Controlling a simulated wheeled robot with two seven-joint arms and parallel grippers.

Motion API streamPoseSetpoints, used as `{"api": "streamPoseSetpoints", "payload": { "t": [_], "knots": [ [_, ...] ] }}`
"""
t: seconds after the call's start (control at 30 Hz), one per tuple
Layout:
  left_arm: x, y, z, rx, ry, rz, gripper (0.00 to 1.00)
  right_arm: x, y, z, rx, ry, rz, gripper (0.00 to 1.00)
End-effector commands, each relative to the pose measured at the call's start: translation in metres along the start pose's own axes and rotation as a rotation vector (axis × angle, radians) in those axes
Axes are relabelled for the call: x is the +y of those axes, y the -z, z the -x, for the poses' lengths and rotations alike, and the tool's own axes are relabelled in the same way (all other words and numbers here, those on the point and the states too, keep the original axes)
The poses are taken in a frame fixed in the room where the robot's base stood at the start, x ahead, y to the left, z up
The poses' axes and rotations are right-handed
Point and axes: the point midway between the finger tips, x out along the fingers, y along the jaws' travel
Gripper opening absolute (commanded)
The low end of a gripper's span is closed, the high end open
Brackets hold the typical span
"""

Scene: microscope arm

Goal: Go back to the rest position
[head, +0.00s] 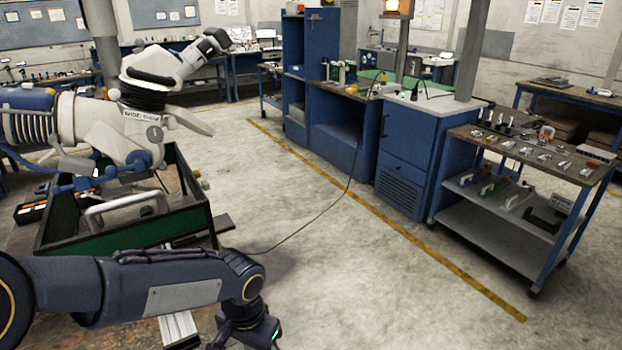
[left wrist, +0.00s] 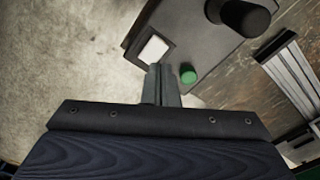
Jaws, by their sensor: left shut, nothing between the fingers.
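My left arm crosses the bottom left of the head view, bending down at its wrist. The wrist end (head: 245,325) is at the bottom edge there, and the fingertips are not shown. In the left wrist view my left gripper (left wrist: 161,72) is shut and empty, its two fingers together over a dark plate (left wrist: 195,45) with a white square and a green round part (left wrist: 188,75). I cannot tell whether they touch it. A white and blue jointed arm, which looks like the microscope arm (head: 105,125), stands at left in the head view, above and behind my arm. My right gripper is not in view.
A green-walled box (head: 130,240) with a grey handle lies behind my forearm. A metal rail (head: 180,330) lies on the brown bench below it. A black cable (head: 315,222) runs across the floor. A tool cart (head: 520,190) stands at right.

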Motion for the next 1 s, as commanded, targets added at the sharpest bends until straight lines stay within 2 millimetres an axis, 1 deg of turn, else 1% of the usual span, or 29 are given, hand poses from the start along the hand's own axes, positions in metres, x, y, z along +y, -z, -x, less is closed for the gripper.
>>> {"api": "streamPoseSetpoints", "payload": {
  "t": [0.03, 0.07, 0.1, 0.17, 0.23, 0.3, 0.4, 0.5, 0.6, 0.7, 1.0],
  "knots": [
    [-0.008, -0.010, 0.012, 0.027, -0.010, 0.038, 0.00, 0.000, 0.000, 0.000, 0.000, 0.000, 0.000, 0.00],
    [-0.012, -0.018, 0.019, 0.043, -0.018, 0.060, 0.00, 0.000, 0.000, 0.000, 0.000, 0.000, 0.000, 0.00],
    [-0.017, -0.029, 0.028, 0.069, -0.032, 0.095, 0.00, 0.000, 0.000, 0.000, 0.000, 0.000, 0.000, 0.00],
    [-0.024, -0.049, 0.042, 0.113, -0.056, 0.155, 0.00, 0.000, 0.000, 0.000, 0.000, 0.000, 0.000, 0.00],
    [-0.029, -0.073, 0.056, 0.170, -0.087, 0.226, 0.00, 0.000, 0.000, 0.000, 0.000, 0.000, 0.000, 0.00],
    [-0.030, -0.097, 0.067, 0.231, -0.117, 0.293, 0.00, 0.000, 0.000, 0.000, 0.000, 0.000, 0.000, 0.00],
    [-0.028, -0.127, 0.076, 0.319, -0.160, 0.383, 0.00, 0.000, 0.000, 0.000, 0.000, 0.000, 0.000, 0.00],
    [-0.022, -0.149, 0.081, 0.402, -0.196, 0.456, 0.00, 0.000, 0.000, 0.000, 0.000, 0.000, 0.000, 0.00],
    [-0.017, -0.163, 0.083, 0.468, -0.221, 0.508, 0.00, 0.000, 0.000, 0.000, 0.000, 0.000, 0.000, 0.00],
    [-0.012, -0.171, 0.083, 0.508, -0.238, 0.535, 0.00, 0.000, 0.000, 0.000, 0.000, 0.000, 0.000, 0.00],
    [-0.010, -0.174, 0.082, 0.527, -0.246, 0.549, 0.00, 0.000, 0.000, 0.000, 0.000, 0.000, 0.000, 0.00]
  ]
}}
